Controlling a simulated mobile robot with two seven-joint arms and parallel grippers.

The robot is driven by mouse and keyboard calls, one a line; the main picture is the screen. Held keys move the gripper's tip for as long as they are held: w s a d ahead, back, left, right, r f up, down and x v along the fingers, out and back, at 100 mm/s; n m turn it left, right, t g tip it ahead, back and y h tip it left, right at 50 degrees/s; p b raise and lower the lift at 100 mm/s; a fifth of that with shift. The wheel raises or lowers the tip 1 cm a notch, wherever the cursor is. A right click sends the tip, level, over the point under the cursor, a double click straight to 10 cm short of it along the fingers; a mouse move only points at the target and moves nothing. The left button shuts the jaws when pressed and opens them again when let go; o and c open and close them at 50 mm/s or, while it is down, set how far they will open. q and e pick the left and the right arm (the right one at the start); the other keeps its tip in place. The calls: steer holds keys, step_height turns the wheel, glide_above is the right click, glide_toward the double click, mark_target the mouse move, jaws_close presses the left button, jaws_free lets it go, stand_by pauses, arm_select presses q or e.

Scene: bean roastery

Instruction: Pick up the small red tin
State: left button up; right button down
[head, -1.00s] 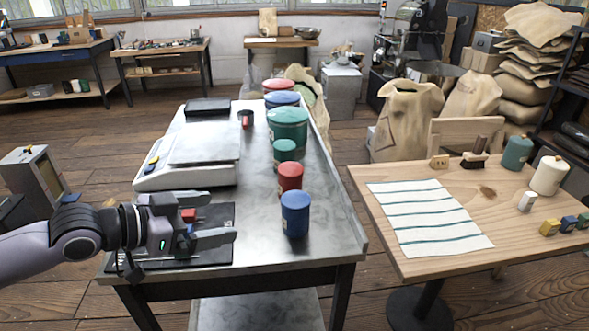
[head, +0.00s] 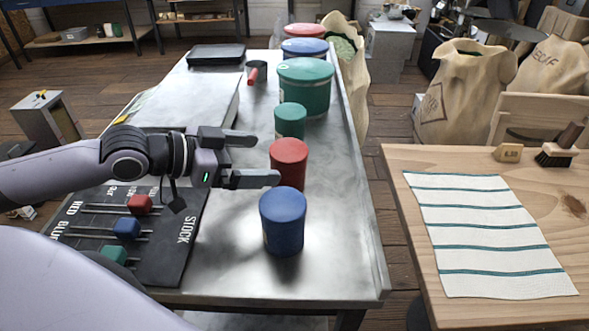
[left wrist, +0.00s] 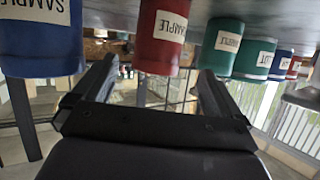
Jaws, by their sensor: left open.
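The small red tin (head: 290,165) stands upright on the metal bench, between a small blue tin (head: 284,222) in front and a small green tin (head: 290,120) behind. My left gripper (head: 266,158) is open and empty just left of the red tin, its fingers pointing right toward it. The lower finger's tip overlaps the tin's left edge in the head view; I cannot tell if they touch. In the upside-down left wrist view the red tin (left wrist: 163,45), labelled SAMPLE, appears ahead between the two fingers (left wrist: 155,70). My right gripper is not in view.
A black stock board (head: 165,262) with red, blue and green sliders lies at the bench's front left. Larger tins, including a green one (head: 304,90), line the back right. A wooden table (head: 400,240) with a striped cloth (head: 485,235) is at right.

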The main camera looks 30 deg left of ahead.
mark_target(273, 161)
arm_select(q)
steer(key=shift+w+d+f, duration=0.15)
steer(key=shift+w+d, duration=0.05)
steer(key=shift+w, duration=0.15)
steer(key=shift+s+f+x, duration=0.1)
steer(key=shift+f+x, duration=0.05)
steer(key=shift+x, duration=1.4)
steer(key=shift+s+f+x, duration=0.1)
steer(key=shift+f+x, duration=0.05)
steer(key=shift+x, duration=1.4)
steer(key=c, duration=1.2)
steer(key=shift+r, duration=0.15)
step_height(273, 161, up, 19)
steer(key=p, duration=0.3)
steer(key=shift+d+r+p, duration=0.15)
steer(key=shift+r+p, duration=0.05)
steer(key=shift+p, duration=0.1)
